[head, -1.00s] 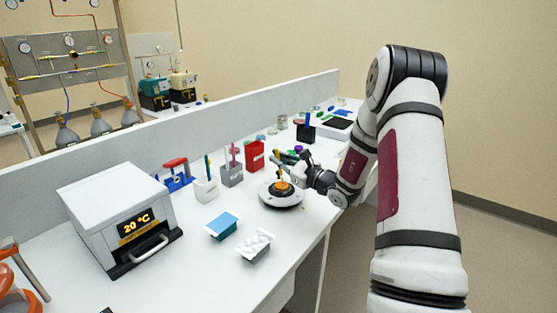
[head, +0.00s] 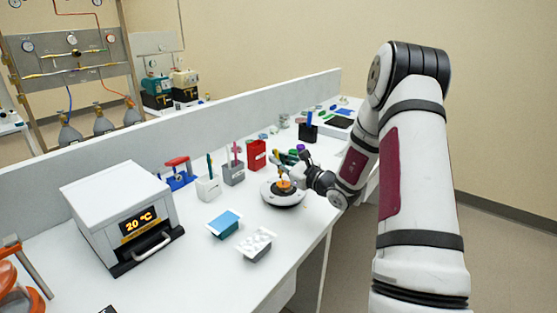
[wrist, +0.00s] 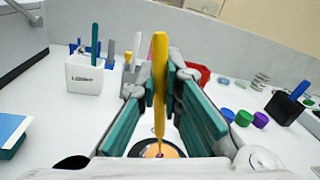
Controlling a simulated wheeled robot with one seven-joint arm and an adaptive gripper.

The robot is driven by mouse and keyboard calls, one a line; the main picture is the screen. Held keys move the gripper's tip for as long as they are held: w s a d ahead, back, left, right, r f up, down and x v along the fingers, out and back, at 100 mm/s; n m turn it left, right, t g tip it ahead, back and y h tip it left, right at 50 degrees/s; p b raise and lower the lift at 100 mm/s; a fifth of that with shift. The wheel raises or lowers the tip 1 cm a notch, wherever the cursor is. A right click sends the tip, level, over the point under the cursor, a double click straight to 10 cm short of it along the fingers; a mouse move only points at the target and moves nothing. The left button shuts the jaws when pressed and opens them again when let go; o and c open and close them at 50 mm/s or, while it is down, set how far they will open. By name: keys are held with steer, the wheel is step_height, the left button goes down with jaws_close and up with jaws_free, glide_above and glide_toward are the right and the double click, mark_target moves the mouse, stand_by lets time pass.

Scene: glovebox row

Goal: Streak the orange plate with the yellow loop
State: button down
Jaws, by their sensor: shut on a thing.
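My gripper (wrist: 160,95) is shut on the yellow loop (wrist: 159,75), which stands upright between the teal finger pads in the wrist view. The loop's thin lower end points down at the orange plate (wrist: 168,151). I cannot tell whether the tip touches it. In the head view the orange plate (head: 285,187) sits on a round white turntable (head: 283,199) with a dark top. My gripper (head: 284,170) is right over the plate there, and the loop is a small yellow streak between the fingers.
A white holder (head: 208,189), a grey holder (head: 233,174) and a red holder (head: 256,154) stand behind the turntable. A blue-topped box (head: 224,223) and a white-topped rack (head: 257,243) lie in front. An incubator (head: 120,220) stands left. Purple and green caps (wrist: 252,118) lie right.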

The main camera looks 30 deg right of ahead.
steer(key=shift+s+a, duration=0.15)
steer(key=shift+a, duration=0.45)
stand_by(0.4)
steer(key=shift+w+a, duration=0.1)
steer(key=shift+w, duration=0.3)
stand_by(0.3)
steer(key=shift+w+d+b, duration=0.3)
steer(key=shift+d+b, duration=0.25)
steer(key=shift+d, duration=0.2)
steer(key=shift+w+d+b, duration=0.25)
steer(key=shift+d+b, duration=0.3)
steer(key=shift+d, duration=0.2)
stand_by(1.7)
step_height(320, 180, up, 6)
steer(key=shift+p, duration=1.15)
